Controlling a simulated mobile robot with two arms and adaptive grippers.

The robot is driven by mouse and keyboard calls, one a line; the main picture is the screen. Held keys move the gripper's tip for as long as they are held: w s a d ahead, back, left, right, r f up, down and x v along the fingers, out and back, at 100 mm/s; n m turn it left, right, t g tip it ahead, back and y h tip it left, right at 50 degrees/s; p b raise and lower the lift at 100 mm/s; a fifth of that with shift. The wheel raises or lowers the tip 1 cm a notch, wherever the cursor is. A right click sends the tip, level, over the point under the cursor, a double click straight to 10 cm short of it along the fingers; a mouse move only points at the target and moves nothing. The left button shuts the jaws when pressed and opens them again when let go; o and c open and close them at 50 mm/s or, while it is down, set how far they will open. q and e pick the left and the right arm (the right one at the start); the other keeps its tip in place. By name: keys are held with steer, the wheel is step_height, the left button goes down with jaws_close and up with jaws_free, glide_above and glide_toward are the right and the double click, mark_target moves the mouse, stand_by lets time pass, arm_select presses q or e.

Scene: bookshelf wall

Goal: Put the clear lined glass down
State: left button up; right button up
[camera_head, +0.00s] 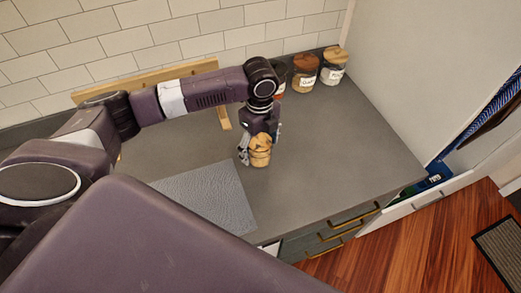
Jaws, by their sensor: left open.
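A small lined glass (261,158), looking amber with horizontal bands, stands upright on the grey countertop (330,150). It is to the right of a grey textured mat. My left gripper (259,149) points down over the glass, with its fingers around its upper part. The fingers are open, and one shows at the left side of the glass. The gripper partly hides the top and back of the glass. Whether a finger touches it cannot be told. My right gripper does not show.
Several lidded jars, one of them a jar with a wooden lid (304,72), stand at the back by the tiled wall. The grey mat (205,195) lies at the front left. A wooden rack (150,78) is behind my arm. The counter to the right is clear, with drawers below its front edge.

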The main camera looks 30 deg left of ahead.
arm_select(q)
step_height(320, 180, down, 2)
steer(key=shift+s+f, duration=0.1)
steer(key=shift+f, duration=0.3)
steer(key=shift+c, duration=0.6)
steer(key=c, duration=1.5)
steer(key=shift+o, duration=0.2)
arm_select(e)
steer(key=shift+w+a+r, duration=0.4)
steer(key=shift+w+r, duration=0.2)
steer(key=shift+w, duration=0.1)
arm_select(q)
steer(key=shift+r, duration=0.15)
